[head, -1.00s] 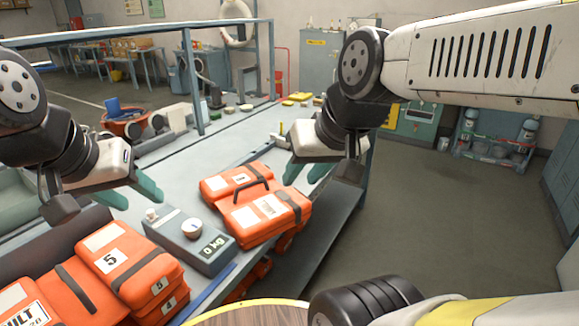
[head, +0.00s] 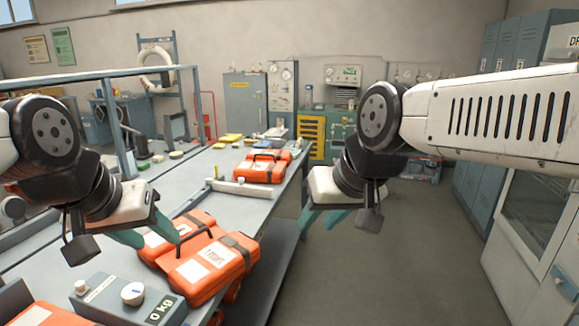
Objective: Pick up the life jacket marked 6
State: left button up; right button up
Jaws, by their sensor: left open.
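No number 6 is readable on any life jacket in view. A stack of orange life jackets (head: 213,262) with dark straps and white labels lies on the bench at lower left; its label print is too small to read. Another orange life jacket (head: 261,168) lies farther back on the bench, its number also unreadable. My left gripper (head: 146,234) is open and empty, in front of the near stack's left side in the picture. My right gripper (head: 324,217) hangs right of the bench over the floor, its teal fingers apart and empty.
A grey scale (head: 105,298) reading 0 kg stands at lower left, beside part of another orange jacket (head: 45,315). A white bar-shaped item (head: 240,188) lies across the bench between the jackets. A blue rail (head: 90,75) runs along the left. The floor (head: 400,250) at right is clear.

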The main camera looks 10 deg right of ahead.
aim_at(267, 165)
jog(key=z, duration=0.65)
jog(key=i+l+z, duration=0.1)
jog(key=i+l, duration=0.25)
jog(key=l, duration=0.15)
jog(key=i+l+z, duration=0.1)
jog(key=i+l, duration=0.25)
jog(key=l, duration=0.15)
jog(key=i+l+u, duration=0.1)
jog(key=i, duration=0.4)
jog(key=i+l+u, duration=0.15)
jog(key=i, duration=0.35)
jog(key=i+u, duration=0.3)
jog(key=u, duration=0.2)
jog(key=i+u, duration=0.25)
jog(key=u, duration=0.25)
jog(key=i+j+u, duration=0.1)
jog(key=u, duration=0.25)
jog(key=i+u, duration=0.25)
jog(key=u, duration=0.15)
jog(key=i+u, duration=0.2)
jog(key=u, duration=0.15)
